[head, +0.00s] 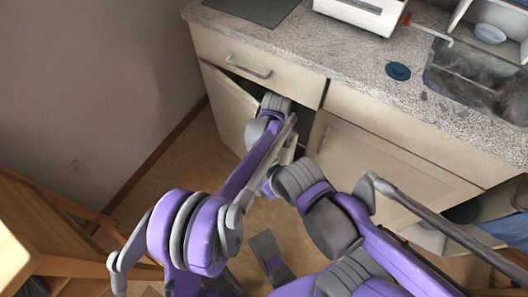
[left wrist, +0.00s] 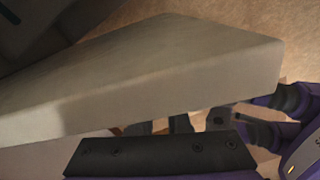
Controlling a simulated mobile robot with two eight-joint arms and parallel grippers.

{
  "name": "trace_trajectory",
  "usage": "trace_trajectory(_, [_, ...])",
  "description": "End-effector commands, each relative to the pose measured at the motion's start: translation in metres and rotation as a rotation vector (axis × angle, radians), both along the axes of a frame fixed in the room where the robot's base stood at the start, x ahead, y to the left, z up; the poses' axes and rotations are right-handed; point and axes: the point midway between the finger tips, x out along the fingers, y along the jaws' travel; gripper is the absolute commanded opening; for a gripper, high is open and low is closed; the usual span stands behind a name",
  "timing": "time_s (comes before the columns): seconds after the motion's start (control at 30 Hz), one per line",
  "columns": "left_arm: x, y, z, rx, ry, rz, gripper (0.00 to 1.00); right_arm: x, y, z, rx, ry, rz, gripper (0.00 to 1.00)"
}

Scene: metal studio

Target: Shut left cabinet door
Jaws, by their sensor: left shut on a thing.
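The left cabinet door (head: 228,104) is a pale beige panel below a drawer. In the head view it stands partly open, with a dark gap along its top. It fills much of the left wrist view as a thick pale slab (left wrist: 150,82). My left arm reaches over the door, and its gripper end is mostly hidden there in the head view. A dark jaw of my left gripper (left wrist: 155,145) lies along the panel in the left wrist view; the gripper is shut on the door. My right arm is bent in front of the cabinets; its gripper cannot be made out.
The drawer (head: 255,62) above the door is shut. The right cabinet door (head: 385,165) looks shut. A speckled countertop (head: 330,50) holds a white appliance (head: 365,12) and a sink (head: 480,85). A wall is at left, and wooden furniture (head: 45,225) stands at lower left.

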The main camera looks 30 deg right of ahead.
Motion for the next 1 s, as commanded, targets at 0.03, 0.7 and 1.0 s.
trace_trajectory(0.03, [-0.001, -0.002, 0.000, 0.001, 0.001, -0.004, 0.00, 0.000, 0.000, 0.000, 0.000, 0.000, 0.000, 0.80])
trace_trajectory(0.7, [-0.001, -0.003, 0.000, 0.000, 0.001, -0.003, 0.43, 0.000, 0.000, 0.000, 0.000, 0.000, 0.000, 0.80])
trace_trajectory(1.0, [0.000, -0.003, 0.015, 0.000, 0.000, -0.002, 0.43, 0.000, 0.000, 0.005, 0.000, -0.002, 0.000, 0.80])
